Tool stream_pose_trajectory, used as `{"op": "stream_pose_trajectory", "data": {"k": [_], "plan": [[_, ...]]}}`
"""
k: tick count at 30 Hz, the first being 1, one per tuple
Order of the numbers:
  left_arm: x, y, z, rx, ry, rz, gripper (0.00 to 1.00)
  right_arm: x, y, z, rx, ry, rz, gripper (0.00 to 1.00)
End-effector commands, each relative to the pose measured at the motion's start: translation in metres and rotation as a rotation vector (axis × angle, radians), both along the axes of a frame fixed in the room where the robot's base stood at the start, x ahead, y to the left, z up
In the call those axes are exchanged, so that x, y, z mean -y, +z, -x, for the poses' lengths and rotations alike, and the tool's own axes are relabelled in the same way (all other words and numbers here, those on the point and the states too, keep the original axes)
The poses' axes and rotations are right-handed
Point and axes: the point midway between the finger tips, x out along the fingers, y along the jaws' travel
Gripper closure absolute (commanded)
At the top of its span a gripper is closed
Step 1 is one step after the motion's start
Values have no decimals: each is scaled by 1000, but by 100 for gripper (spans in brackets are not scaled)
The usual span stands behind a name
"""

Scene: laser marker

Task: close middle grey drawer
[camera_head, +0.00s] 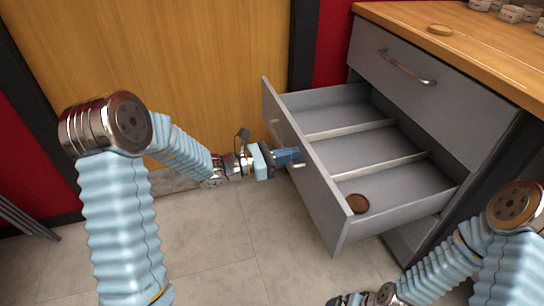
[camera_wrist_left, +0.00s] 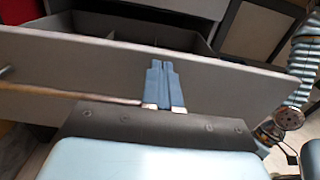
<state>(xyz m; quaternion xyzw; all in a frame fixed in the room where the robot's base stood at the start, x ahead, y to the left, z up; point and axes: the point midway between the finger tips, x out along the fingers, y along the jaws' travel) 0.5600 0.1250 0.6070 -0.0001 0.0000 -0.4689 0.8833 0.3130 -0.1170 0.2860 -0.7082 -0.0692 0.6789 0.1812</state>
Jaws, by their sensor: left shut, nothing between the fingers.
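The middle grey drawer (camera_head: 320,190) is pulled well out of the cabinet in the head view. Its front panel faces left and also shows in the left wrist view (camera_wrist_left: 240,90). Its bar handle shows in the left wrist view (camera_wrist_left: 70,93), left of the fingers. My left gripper (camera_head: 298,155) is shut and empty, with its blue fingertips at the outer face of the drawer front, near the handle. The wrist view shows the shut fingers (camera_wrist_left: 164,85) against or just before the panel; I cannot tell if they touch. My right gripper (camera_head: 350,300) shows only partly at the bottom edge.
Tiled floor (camera_head: 230,240) is open to the left.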

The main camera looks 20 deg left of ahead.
Motion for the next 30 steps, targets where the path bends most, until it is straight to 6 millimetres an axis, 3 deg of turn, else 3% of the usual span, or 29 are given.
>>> {"op": "stream_pose_trajectory", "data": {"k": [5, 20, 25, 30], "plan": [[10, 0, -6, 0, -1, 0, 100, 0, 1, 0, 0, 1, -1, 1], [14, -1, -9, 1, -1, 1, 100, 0, -1, 0, 0, 0, 0, 1], [30, -2, -20, 1, -3, 0, 100, 1, -6, -1, 1, -3, 2, 1], [61, -3, -39, 2, -5, 1, 100, 4, -16, -2, 4, -7, 7, 1]]}}
